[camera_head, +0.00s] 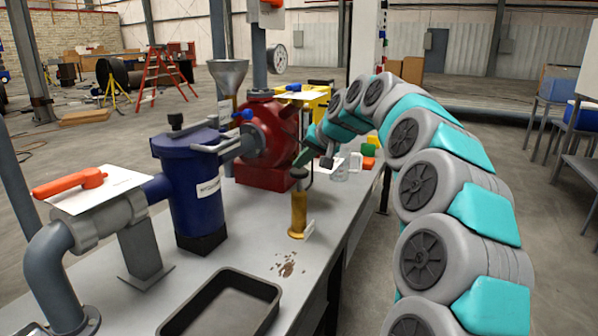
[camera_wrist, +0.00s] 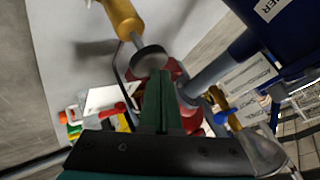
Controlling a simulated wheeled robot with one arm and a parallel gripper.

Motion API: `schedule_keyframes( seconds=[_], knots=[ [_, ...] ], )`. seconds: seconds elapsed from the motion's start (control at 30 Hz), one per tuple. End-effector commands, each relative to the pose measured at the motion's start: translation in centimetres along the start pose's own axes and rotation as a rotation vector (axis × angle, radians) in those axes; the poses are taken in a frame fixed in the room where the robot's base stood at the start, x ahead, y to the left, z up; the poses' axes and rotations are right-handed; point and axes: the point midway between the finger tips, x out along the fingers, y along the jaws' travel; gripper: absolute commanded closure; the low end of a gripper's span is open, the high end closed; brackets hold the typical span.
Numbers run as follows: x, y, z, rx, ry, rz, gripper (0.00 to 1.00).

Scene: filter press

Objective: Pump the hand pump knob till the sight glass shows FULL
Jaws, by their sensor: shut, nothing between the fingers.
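The hand pump (camera_head: 298,212) is a brass upright cylinder on the grey bench, with a dark round knob (camera_head: 298,173) on a thin rod at its top. My gripper (camera_head: 302,158) is shut and empty, with its fingertips just above the knob. In the wrist view, the shut green fingers (camera_wrist: 160,88) point at the grey knob (camera_wrist: 150,60), and the brass pump body (camera_wrist: 122,18) lies beyond it. I cannot tell whether fingers and knob touch. I cannot make out a sight glass or any FULL mark.
A blue filter housing (camera_head: 192,195) with a pipe and orange-handled valve (camera_head: 72,184) stands left. A red pump casing (camera_head: 266,140) and a clear mug (camera_head: 340,172) are behind. A black tray (camera_head: 270,290) lies in front, near brown spots (camera_head: 287,265) on the bench.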

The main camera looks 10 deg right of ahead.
Motion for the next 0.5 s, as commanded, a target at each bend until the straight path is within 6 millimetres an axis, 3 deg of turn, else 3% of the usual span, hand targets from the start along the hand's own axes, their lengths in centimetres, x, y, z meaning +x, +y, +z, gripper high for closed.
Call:
schedule_keyframes(
  seconds=[0.5],
  knots=[
    [0.47,0.33,0.34,0.0,-0.001,0.0,1.0]
  ],
)
